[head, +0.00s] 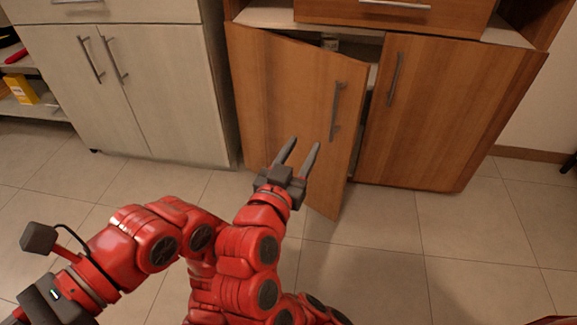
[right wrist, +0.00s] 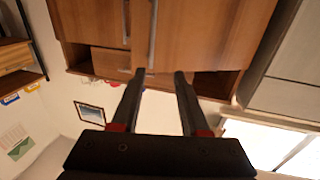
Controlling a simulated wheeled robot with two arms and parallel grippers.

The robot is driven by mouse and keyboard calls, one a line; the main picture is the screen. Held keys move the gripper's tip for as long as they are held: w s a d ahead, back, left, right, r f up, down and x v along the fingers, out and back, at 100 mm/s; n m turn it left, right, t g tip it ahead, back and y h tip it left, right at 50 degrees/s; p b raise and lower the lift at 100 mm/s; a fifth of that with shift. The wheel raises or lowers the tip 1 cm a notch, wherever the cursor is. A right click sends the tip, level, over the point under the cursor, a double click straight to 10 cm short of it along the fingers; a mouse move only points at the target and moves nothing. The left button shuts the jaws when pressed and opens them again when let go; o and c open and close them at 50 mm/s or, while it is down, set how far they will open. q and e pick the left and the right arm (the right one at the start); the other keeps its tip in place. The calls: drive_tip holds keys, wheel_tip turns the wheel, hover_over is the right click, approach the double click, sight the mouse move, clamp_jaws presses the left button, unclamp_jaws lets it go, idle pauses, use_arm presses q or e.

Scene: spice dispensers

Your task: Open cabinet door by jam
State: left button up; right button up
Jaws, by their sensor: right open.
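A wooden cabinet has a left door (head: 285,90) standing partly open and a right door (head: 440,115) that looks shut. The open door carries a vertical metal handle (head: 335,110); the other handle (head: 394,80) is beside it. My right gripper (head: 304,146) is open and empty, in front of the open door, below and left of its handle in the head view. In the right wrist view, which looks upside down, the two fingers (right wrist: 160,74) are apart with the door (right wrist: 205,30) beyond them. I cannot make out any jam. My left gripper's fingers do not show.
A pale cabinet (head: 165,95) stands to the left, with its doors shut. A shelf with a yellow box (head: 20,88) is at the far left. A wooden drawer front (head: 400,12) sits above the doors.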

drive_tip(key=shift+a+v, duration=0.2)
drive_tip(key=shift+v, duration=1)
drive_tip(key=shift+a+v, duration=0.2)
drive_tip(key=shift+v, duration=1)
drive_tip(key=shift+w+d, duration=0.1)
drive_tip(key=shift+w, duration=0.1)
